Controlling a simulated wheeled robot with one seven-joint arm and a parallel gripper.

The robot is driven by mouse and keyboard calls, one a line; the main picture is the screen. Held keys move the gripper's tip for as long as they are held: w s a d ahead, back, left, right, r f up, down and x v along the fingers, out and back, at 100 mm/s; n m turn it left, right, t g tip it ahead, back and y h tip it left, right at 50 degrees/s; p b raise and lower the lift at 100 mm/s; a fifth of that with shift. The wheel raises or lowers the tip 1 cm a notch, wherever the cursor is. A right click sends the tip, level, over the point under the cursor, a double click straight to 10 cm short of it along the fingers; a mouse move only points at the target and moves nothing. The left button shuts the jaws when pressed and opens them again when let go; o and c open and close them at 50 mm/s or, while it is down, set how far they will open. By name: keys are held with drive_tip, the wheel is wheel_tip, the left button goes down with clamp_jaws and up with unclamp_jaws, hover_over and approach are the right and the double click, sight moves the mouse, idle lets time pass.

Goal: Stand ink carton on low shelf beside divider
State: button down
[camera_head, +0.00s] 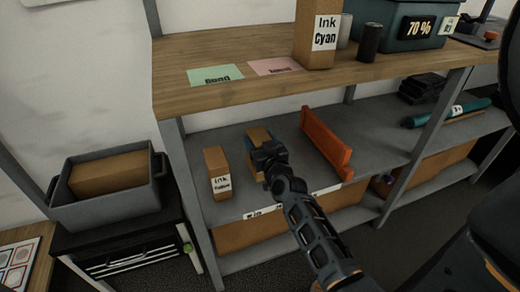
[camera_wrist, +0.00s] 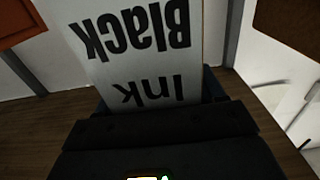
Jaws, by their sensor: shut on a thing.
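My gripper (camera_head: 268,155) reaches over the low grey shelf (camera_head: 285,188) and is shut on a brown ink carton (camera_head: 258,137). In the wrist view its white label (camera_wrist: 140,45) reads "Ink Black", upside down, with dark jaws (camera_wrist: 160,115) below it. The carton looks upright; my gripper hides its lower part, so I cannot tell if it touches the shelf. The orange divider (camera_head: 325,142) stands on this shelf to the right, with a gap between. An "Ink Yellow" carton (camera_head: 217,173) stands upright to the left.
The wooden upper board (camera_head: 190,95) overhangs the low shelf and bears an "Ink Cyan" carton (camera_head: 316,35), a dark can (camera_head: 370,42) and cards. A grey tote (camera_head: 105,215) stands at left. A shelf post (camera_head: 418,145) rises right of the divider.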

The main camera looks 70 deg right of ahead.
drive_tip(key=shift+f+b, duration=1.3)
drive_tip(key=shift+f, duration=0.5)
drive_tip(key=shift+f, duration=0.2)
drive_tip(key=shift+c, duration=0.6)
unclamp_jaws()
